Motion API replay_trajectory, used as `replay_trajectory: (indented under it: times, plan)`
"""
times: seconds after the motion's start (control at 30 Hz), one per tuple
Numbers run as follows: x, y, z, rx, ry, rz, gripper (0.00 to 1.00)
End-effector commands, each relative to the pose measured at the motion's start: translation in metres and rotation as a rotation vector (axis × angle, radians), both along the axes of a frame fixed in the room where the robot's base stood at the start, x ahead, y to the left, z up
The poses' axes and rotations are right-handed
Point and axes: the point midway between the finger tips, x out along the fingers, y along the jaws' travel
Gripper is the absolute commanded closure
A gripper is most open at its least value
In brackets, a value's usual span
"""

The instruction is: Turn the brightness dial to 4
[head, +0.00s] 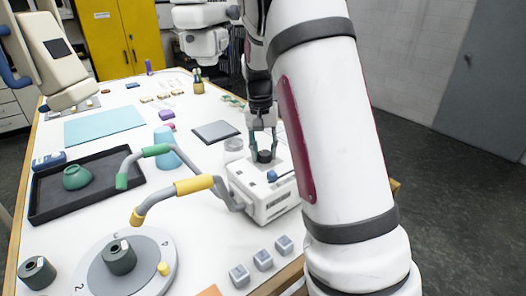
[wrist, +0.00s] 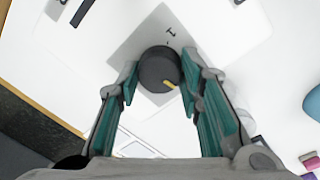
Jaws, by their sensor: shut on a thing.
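The brightness dial (head: 264,156) is a dark round knob on top of a white box-shaped device (head: 255,190). In the wrist view the dial (wrist: 157,66) shows a yellow pointer mark at its lower right. It sits on a grey panel (wrist: 127,45) with a small dark mark beyond the knob; I cannot read it surely as a number. My gripper (head: 263,143) reaches down from above onto the dial. In the wrist view my gripper (wrist: 159,73) has its green-padded fingers on either side of the knob, shut on it. Part of the device is hidden behind my arm.
A jointed arm with green and yellow handles (head: 195,184) extends left from the device. A numbered grey turntable (head: 160,244) holds a dark pot (head: 119,259). A black tray (head: 100,188) holds a green pot. Small grey cubes (head: 262,260) line the front edge.

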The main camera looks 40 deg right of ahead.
Motion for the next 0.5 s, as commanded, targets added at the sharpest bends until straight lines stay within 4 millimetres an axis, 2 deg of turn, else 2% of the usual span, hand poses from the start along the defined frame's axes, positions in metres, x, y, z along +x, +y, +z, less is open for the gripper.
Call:
replay_trajectory:
  times: [0.5]
  plan:
    - [0.0005,-0.0005,-0.0006,0.0,0.001,-0.489,0.94]
